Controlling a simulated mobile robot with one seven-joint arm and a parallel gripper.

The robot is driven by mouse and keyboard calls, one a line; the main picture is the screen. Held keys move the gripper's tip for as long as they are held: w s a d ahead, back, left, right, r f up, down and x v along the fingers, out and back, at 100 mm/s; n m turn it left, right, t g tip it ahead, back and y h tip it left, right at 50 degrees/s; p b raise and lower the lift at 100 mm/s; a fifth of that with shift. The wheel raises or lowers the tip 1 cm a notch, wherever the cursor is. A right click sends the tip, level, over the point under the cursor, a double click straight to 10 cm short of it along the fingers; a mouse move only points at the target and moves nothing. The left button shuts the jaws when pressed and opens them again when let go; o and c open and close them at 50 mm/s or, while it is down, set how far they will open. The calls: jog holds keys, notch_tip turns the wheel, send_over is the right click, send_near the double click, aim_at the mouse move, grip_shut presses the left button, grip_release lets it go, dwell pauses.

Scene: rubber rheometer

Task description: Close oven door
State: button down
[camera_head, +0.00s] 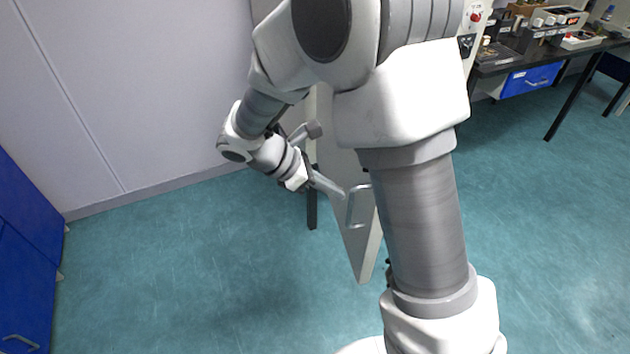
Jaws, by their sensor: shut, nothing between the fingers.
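The oven door (361,240) is a pale upright panel standing open, seen nearly edge-on near the middle of the view. A metal bar handle (351,210) sticks out from its left face. My gripper (340,191) is shut and empty, with its tip close to the door's handle. I cannot tell whether it touches the handle or the door. My own arm hides most of the oven body and part of the door. A strip of the oven's front with a red knob (475,16) shows at the top right of my arm.
A black table (500,66) with instruments and a blue drawer (531,80) stands at the back right. Blue cabinets (28,250) stand at the left edge. A grey wall (150,90) closes the back left. The green floor left of the door is clear.

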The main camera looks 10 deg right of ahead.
jog(key=shift+w+d+f, duration=0.1)
jog(key=shift+d, duration=0.95)
jog(key=shift+w+d, duration=0.1)
jog(key=shift+d, duration=0.95)
jog(key=shift+d, duration=0.15)
